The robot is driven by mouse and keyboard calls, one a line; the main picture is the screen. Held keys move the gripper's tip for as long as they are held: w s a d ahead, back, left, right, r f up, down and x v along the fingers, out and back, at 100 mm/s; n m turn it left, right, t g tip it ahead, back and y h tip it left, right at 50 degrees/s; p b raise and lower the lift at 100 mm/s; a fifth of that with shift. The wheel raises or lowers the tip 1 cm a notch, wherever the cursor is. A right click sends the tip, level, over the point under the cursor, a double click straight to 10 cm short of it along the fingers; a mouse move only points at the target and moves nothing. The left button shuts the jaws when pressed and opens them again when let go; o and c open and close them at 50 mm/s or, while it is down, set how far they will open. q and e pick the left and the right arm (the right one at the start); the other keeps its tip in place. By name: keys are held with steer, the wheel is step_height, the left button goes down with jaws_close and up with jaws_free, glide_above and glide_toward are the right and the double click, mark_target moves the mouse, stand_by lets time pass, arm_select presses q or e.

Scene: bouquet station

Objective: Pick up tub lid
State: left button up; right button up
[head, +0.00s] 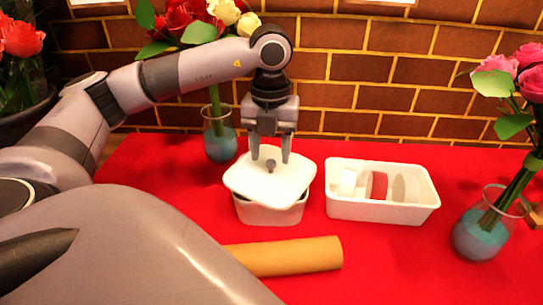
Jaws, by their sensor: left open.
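The white tub lid (262,188) rests slightly askew on top of the white tub (275,214) in the middle of the table. My left gripper (271,158) points straight down over the lid. Its fingers are open, one on each side of the knob, with a gap to both. Whether the fingertips touch the lid I cannot tell. My right gripper is not in view.
A white tray (381,212) with ribbon rolls stands right of the tub. A tan paper roll (290,256) lies in front. Glass vases with flowers stand behind left (219,140) and at right (480,235). The red table (400,270) is clear at the front right.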

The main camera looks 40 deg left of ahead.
arm_select(q)
step_height(320, 180, down, 2)
steer(key=shift+f, duration=0.1)
jaws_close()
